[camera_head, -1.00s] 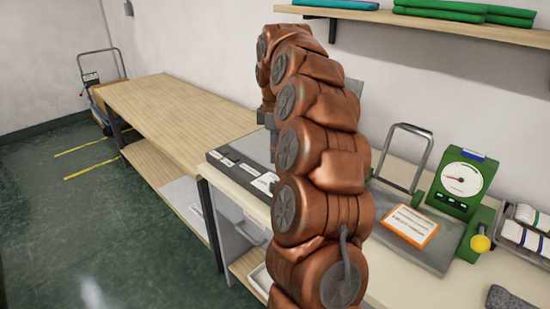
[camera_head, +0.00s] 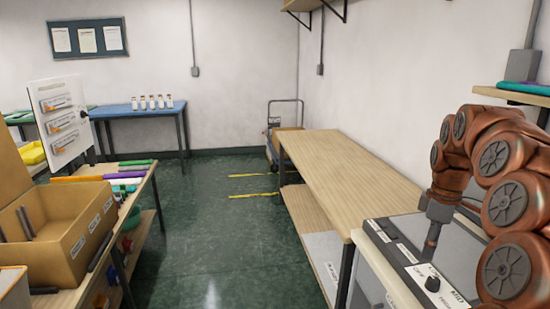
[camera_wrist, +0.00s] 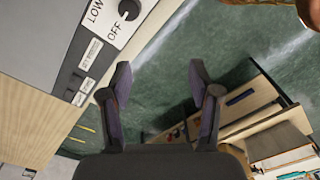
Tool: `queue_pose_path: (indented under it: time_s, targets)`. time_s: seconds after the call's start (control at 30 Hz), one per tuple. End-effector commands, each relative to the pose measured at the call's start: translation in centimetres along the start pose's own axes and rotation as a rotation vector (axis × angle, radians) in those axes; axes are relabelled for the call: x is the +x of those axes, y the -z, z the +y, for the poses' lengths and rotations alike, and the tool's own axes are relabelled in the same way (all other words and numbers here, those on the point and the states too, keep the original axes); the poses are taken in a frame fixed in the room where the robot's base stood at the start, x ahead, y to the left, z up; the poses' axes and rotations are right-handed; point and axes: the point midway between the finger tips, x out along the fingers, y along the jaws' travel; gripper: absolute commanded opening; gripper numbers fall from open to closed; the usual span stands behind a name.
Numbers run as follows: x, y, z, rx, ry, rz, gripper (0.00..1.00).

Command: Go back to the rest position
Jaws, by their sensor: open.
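My gripper (camera_head: 433,243) hangs from my copper-coloured arm at the right of the head view, pointing down over the grey control panel (camera_head: 410,262) with a knob and labels. In the wrist view my gripper (camera_wrist: 160,78) shows two dark fingers spread apart with nothing between them. Green floor (camera_wrist: 165,100) shows between and beyond the fingers. The panel with its LOW and OFF marks (camera_wrist: 110,25) is at the upper left there.
A long bare wooden table (camera_head: 345,170) stands left of my arm, with a cart (camera_head: 285,125) behind it. At the left are a cardboard box (camera_head: 70,235) on a workbench and a blue table (camera_head: 140,108) with small items. The green floor (camera_head: 210,215) between is clear.

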Motion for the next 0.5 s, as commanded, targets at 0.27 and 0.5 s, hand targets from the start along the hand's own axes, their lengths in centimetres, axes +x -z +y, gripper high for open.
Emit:
queue_pose_path:
  time_s: [0.27, 0.5]
  targets:
    - [-1.3, 3.1, -8.3, 0.097, 0.017, -0.001, 0.62]
    - [-1.1, 3.9, -15.6, 0.218, 0.034, -0.02, 0.62]
